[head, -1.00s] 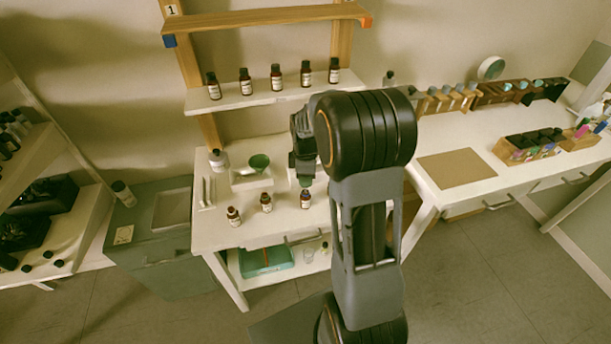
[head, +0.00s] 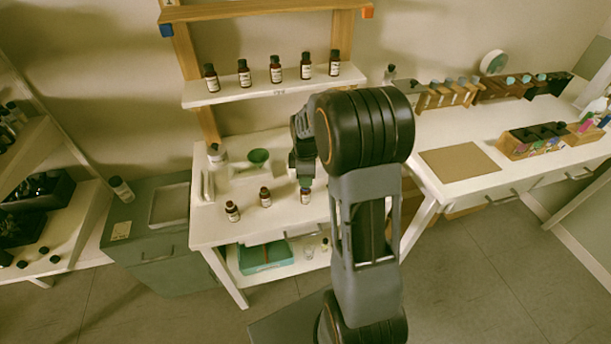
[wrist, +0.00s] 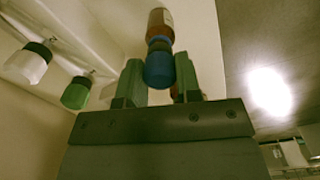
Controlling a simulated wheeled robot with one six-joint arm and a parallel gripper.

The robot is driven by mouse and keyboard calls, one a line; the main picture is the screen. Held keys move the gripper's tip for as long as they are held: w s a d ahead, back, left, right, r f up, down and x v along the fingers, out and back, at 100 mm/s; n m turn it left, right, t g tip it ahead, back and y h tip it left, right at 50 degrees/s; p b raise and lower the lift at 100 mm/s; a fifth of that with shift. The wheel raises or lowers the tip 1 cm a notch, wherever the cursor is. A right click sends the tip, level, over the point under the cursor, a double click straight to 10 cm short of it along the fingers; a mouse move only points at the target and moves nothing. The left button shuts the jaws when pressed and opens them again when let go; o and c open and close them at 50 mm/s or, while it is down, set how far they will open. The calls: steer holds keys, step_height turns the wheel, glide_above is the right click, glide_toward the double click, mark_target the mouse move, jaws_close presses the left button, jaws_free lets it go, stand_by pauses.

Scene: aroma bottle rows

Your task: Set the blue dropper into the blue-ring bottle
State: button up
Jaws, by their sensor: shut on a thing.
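My gripper (wrist: 160,82) has green fingers on either side of a blue dropper bulb (wrist: 158,68) and is shut on it. Directly beyond the bulb, in line with it, are a blue ring and a brown bottle (wrist: 160,18) with a pale label. I cannot tell how deep the dropper's tube sits, as the bulb hides it. In the head view my gripper (head: 304,176) points down just above the blue-ring bottle (head: 305,197), the rightmost of three on the white bench. The dropper is too small to make out there.
Two brown bottles (head: 232,211) (head: 265,197) stand left of the blue-ring bottle. Several bottles line the white shelf (head: 240,94) above.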

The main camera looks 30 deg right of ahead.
steer(key=o, duration=0.7)
steer(key=shift+c, duration=0.2)
steer(key=shift+r, duration=0.1)
steer(key=shift+r+p, duration=2.65)
steer(key=shift+r, duration=0.8)
